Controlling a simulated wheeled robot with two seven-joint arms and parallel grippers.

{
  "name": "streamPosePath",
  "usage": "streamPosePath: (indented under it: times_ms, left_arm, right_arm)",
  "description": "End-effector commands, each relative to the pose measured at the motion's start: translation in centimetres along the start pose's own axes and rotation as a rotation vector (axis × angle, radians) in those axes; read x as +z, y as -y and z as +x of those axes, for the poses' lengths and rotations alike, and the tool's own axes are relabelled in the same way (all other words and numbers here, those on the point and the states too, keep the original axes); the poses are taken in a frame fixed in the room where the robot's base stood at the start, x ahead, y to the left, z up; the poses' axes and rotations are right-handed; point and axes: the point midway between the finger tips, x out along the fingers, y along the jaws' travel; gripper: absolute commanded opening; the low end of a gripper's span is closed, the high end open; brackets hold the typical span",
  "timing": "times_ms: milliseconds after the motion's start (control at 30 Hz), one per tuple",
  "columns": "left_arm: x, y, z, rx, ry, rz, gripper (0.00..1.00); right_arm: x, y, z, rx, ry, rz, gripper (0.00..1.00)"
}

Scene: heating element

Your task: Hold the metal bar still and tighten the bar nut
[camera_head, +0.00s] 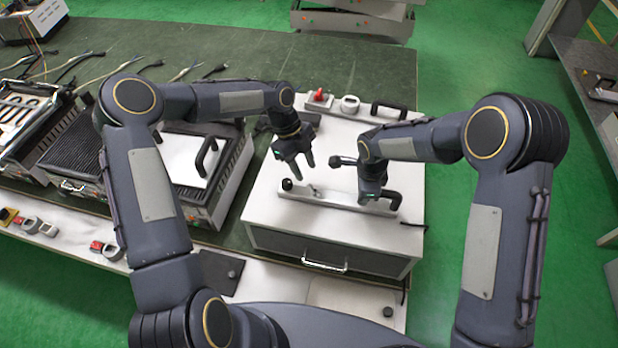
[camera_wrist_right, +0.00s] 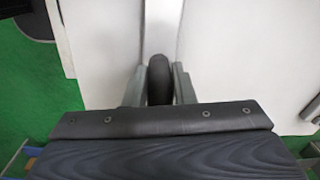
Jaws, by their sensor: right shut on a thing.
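The metal bar (camera_head: 325,199) lies across the white top of a box-shaped unit. It has a black knob (camera_head: 287,184) at its left end and a black handle at its right end. My right gripper (camera_head: 370,197) points down at the bar's right part. In the right wrist view its fingers stand on both sides of a rounded black part (camera_wrist_right: 159,80) in line with the bar (camera_wrist_right: 162,28), and it is shut on that part. My left gripper (camera_head: 304,172) is open and empty, just above the bar's left part. I cannot make out the bar nut clearly.
The white unit (camera_head: 290,220) has a front handle (camera_head: 324,265). A red button box (camera_head: 319,98), a round gauge (camera_head: 350,104) and a black handle (camera_head: 389,108) are at its back. Other heater units (camera_head: 200,165) stand to the left on the green table. Green floor is open to the right.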

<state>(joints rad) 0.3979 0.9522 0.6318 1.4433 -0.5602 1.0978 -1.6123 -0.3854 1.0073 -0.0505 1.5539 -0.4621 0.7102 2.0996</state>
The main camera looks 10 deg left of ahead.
Motion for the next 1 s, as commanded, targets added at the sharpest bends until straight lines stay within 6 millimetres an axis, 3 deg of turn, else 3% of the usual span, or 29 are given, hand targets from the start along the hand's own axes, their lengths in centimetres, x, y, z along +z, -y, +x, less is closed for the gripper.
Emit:
streamPosePath:
  times_ms: [100, 333, 733, 1000]
  left_arm:
    - [0.1, 0.0, -2.4, -0.003, 0.003, -0.002, 0.39]
    - [0.1, 0.0, -5.0, 0.0, 0.001, -0.002, 0.39]
    - [0.0, -0.1, -5.4, -0.002, 0.0, -0.01, 0.39]
    - [-0.5, -1.1, -4.9, -0.055, -0.009, -0.143, 0.39]
  right_arm:
    - [0.2, 0.0, 0.1, -0.001, 0.005, 0.001, 0.0]
    - [0.2, 0.0, 0.1, -0.002, 0.005, 0.001, 0.0]
    - [0.2, 0.0, 0.1, -0.002, 0.006, 0.0, 0.0]
    - [0.2, 0.1, 0.1, -0.003, 0.005, 0.0, 0.0]
